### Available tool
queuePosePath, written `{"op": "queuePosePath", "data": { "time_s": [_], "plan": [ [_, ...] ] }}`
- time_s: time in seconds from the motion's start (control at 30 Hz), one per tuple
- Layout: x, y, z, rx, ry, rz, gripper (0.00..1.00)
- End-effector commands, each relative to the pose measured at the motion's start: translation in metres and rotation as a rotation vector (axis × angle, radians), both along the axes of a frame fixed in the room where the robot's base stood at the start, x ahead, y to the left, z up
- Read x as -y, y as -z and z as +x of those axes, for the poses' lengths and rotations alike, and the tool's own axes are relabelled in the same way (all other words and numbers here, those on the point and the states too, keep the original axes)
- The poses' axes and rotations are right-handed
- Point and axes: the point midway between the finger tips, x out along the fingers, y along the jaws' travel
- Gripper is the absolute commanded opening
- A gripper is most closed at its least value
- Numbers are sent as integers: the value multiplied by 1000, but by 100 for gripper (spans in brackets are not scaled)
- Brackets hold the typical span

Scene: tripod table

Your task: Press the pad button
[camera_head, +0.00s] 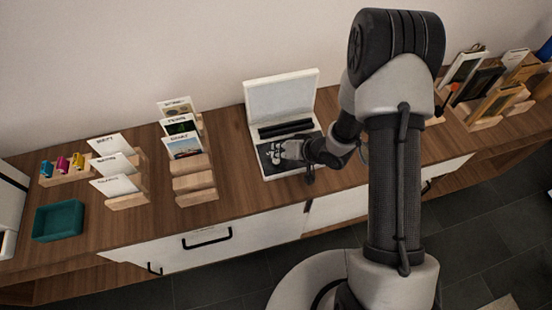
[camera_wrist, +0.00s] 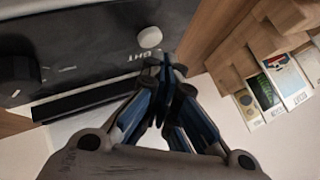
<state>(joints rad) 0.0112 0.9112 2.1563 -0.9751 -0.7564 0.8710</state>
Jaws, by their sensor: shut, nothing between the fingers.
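An open white case (camera_head: 281,96) with a raised lid stands on the wooden counter. Its base holds a dark panel, which fills the upper left of the wrist view (camera_wrist: 85,30). A round pale button (camera_wrist: 150,37) sits on this panel beside white lettering, of which "GHT" is readable. My gripper (camera_wrist: 165,68) is shut and empty, its fingertips just below the button in the wrist view; I cannot tell whether they touch the panel. In the head view my gripper (camera_head: 274,155) is over the case's base and hides part of the panel.
A dark round knob (camera_wrist: 20,75) is at the panel's left. Wooden card stands (camera_head: 195,184) are left of the case, with a teal tray (camera_head: 58,221) farther left. More stands (camera_head: 490,105) are at the right.

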Motion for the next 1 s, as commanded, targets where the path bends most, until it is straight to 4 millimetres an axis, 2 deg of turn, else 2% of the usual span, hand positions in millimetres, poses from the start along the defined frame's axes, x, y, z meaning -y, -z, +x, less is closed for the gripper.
{"op": "queuePosePath", "data": {
  "time_s": [0.17,0.7,1.0],
  "plan": [
    [0,-8,0,0,0,0,0],
    [0,-61,0,0,0,0,0],
    [0,-60,0,0,0,0,0]
  ]
}}
